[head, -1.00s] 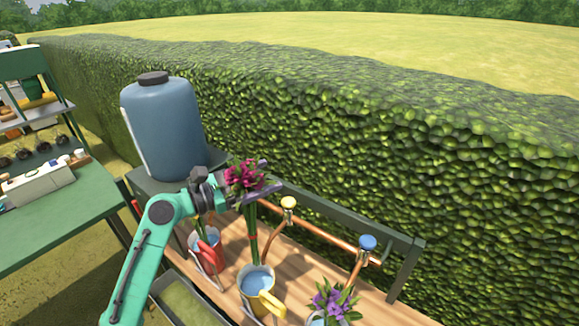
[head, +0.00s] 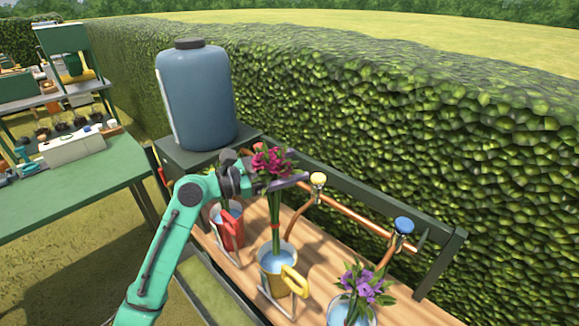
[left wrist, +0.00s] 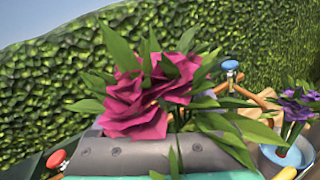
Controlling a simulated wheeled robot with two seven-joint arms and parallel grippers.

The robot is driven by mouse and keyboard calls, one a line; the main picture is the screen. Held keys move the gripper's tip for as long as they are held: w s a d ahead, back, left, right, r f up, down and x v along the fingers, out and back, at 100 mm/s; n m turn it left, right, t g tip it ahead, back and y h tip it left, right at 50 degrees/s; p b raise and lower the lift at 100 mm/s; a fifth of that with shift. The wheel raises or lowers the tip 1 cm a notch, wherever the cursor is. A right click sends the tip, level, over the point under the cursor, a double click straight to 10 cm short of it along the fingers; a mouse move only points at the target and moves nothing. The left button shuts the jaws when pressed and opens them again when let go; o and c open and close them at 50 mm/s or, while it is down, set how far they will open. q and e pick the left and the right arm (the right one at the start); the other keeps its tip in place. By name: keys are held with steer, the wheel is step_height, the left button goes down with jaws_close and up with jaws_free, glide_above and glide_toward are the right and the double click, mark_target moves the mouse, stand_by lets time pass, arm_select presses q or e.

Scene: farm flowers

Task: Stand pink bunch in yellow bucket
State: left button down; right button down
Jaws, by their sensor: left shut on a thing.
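The pink bunch (head: 272,162) has magenta blooms, green leaves and long green stems with a red band. My left gripper (head: 290,181) is shut on it just below the blooms and holds it upright. The blooms also fill the middle of the left wrist view (left wrist: 150,95). The yellow bucket (head: 294,282) is directly below, with water in it. The stem ends overlap the bucket's mouth, near its back rim; I cannot tell how deep they reach. My right gripper is not in view.
A red bucket (head: 232,232) stands left of the yellow one, and a bucket with purple flowers (head: 362,284) to the right. Yellow and blue taps (head: 404,225) on copper pipes rise behind. A blue water tank (head: 195,100) and a hedge stand further back.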

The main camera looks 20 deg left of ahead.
arm_select(q)
step_height(320, 180, down, 16)
steer(key=b, duration=0.8)
steer(key=shift+d, duration=0.1)
stand_by(0.3)
jaws_free()
steer(key=b+v, duration=0.2)
steer(key=v, duration=1.2)
steer(key=shift+s, duration=0.25)
stand_by(0.3)
